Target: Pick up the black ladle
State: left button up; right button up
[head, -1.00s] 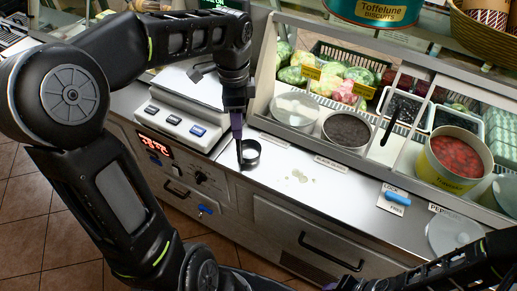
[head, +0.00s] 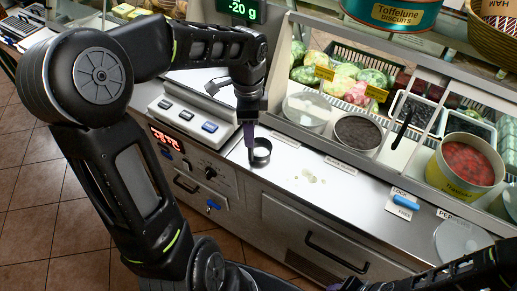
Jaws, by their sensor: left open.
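A small black round cup (head: 262,153), which looks like the bowl of the black ladle, stands on the steel counter by the front edge. My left gripper (head: 249,150) points down right beside it, with its purple fingers at the cup's left side. It is open; I cannot tell whether a finger touches the cup. The ladle's handle is not clear, as the gripper and wrist cover that spot. My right gripper (head: 345,284) is only partly in view at the bottom edge, low in front of the counter, and its jaws cannot be made out.
A scale (head: 190,118) stands left of the cup. Behind are a dark-filled bowl (head: 358,132), a lidded bowl (head: 307,108), a thin black handle (head: 403,128) and a red-filled tub (head: 466,165). Pale scraps (head: 311,176) and a blue-handled tool (head: 406,203) lie on the counter.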

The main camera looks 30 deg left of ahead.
pick_arm(q)
jog(key=shift+f+p, duration=0.3)
jog(key=shift+f, duration=1.6)
jog(key=shift+c, duration=0.3)
grip_shut()
